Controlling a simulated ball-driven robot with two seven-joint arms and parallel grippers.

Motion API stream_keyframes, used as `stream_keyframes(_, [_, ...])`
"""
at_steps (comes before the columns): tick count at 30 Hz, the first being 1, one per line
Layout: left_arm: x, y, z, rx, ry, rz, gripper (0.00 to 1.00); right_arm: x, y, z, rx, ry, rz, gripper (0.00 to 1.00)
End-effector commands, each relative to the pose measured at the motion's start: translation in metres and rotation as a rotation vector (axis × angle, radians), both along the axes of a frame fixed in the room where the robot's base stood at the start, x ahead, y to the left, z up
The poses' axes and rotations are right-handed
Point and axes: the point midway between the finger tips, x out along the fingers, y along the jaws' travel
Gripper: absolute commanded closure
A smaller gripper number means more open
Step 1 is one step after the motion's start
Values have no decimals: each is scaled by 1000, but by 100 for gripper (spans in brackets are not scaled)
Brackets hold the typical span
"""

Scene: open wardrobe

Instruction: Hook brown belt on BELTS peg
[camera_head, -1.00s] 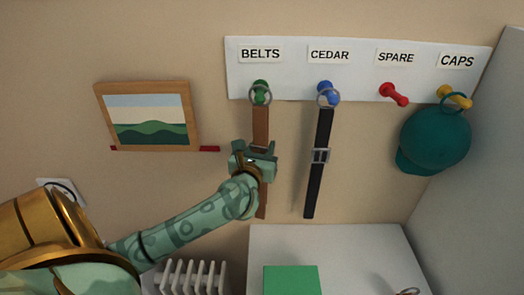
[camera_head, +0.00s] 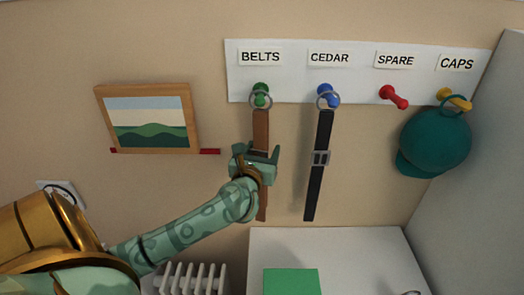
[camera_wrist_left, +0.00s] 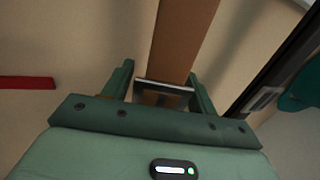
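The brown belt (camera_head: 261,128) hangs straight down, with the metal ring at its top around the green peg (camera_head: 260,89) under the BELTS label (camera_head: 261,57). My left gripper (camera_head: 256,153) is at the belt's middle. In the left wrist view the brown belt (camera_wrist_left: 184,38) and its buckle lie between the fingers of my left gripper (camera_wrist_left: 161,80), which stand apart on either side and look open. The gripper hides part of the belt in the head view; the lower end shows below it. My right gripper is not in view.
A black belt (camera_head: 318,185) hangs from the blue CEDAR peg (camera_head: 328,92), close to the right. The red SPARE peg (camera_head: 393,97) is empty. A teal cap (camera_head: 435,142) hangs on the yellow CAPS peg. A framed picture (camera_head: 149,118) is at left; a green box (camera_head: 291,281) lies below.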

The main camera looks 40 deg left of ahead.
Motion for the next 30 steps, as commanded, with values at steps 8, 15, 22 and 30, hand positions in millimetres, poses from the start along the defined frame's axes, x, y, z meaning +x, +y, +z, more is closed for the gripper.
stream_keyframes(8, [-12, -6, -2, -2, 2, -1, 42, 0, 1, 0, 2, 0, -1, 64])
stream_keyframes(15, [-66, -31, -3, -4, 5, -1, 42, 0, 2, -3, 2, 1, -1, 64])
stream_keyframes(22, [-118, -56, -2, -3, 3, -1, 42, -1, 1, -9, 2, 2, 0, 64])
stream_keyframes(30, [-147, -68, 0, 0, 1, 0, 42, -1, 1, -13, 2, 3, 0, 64])
